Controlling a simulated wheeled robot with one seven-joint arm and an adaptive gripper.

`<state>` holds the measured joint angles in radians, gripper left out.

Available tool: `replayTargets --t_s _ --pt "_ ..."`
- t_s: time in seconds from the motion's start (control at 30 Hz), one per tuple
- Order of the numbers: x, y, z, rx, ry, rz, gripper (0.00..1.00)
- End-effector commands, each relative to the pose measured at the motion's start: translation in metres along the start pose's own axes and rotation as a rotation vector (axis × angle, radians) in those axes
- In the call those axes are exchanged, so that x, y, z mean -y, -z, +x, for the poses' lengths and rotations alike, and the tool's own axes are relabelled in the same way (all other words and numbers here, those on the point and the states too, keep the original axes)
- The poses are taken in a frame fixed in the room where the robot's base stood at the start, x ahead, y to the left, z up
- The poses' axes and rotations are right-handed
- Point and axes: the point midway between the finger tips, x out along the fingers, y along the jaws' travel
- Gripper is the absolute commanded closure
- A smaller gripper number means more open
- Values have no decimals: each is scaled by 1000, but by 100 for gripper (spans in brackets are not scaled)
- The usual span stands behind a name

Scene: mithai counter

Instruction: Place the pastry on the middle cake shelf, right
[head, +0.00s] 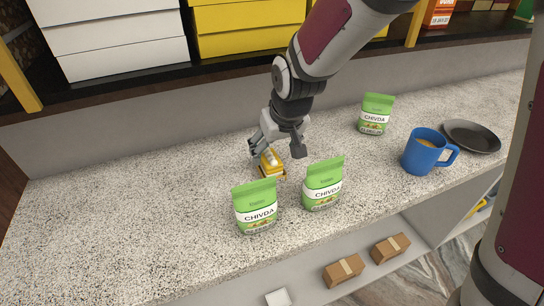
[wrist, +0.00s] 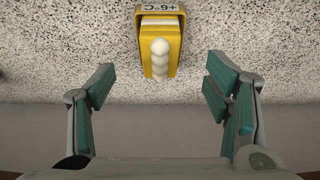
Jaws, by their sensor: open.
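The pastry appears to be the small yellow block with a row of white blobs on top (head: 270,160), lying on the speckled counter. In the wrist view the pastry (wrist: 161,55) is at the top centre, with a printed label reading "+6°C" upside down at its far end. My gripper (head: 268,152) is over the counter at the pastry. In the wrist view its two fingers (wrist: 160,82) are spread wide, left and right of the pastry's line, with nothing between them. The pastry is beyond the fingertips or level with them; contact cannot be seen. I cannot identify a cake shelf in either view.
Two green chivda bags (head: 256,207) (head: 323,184) stand close in front, and a third (head: 375,114) stands further right. A blue mug (head: 423,151) and a dark plate (head: 471,136) are at the right. Brown boxes (head: 344,270) lie on a lower shelf. The counter's left is clear.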

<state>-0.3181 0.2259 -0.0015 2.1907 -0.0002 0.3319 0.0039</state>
Motion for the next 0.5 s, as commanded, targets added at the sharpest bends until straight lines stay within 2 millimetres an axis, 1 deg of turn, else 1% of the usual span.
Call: replayTargets --t_s 0.03,0.2,0.3,0.5 --pt "0 1 -11 -5 0 0 29" --pt "0 1 -35 -3 0 1 29" --pt "0 0 -42 -1 0 0 29" --pt "-1 -1 -48 0 -1 2 29"
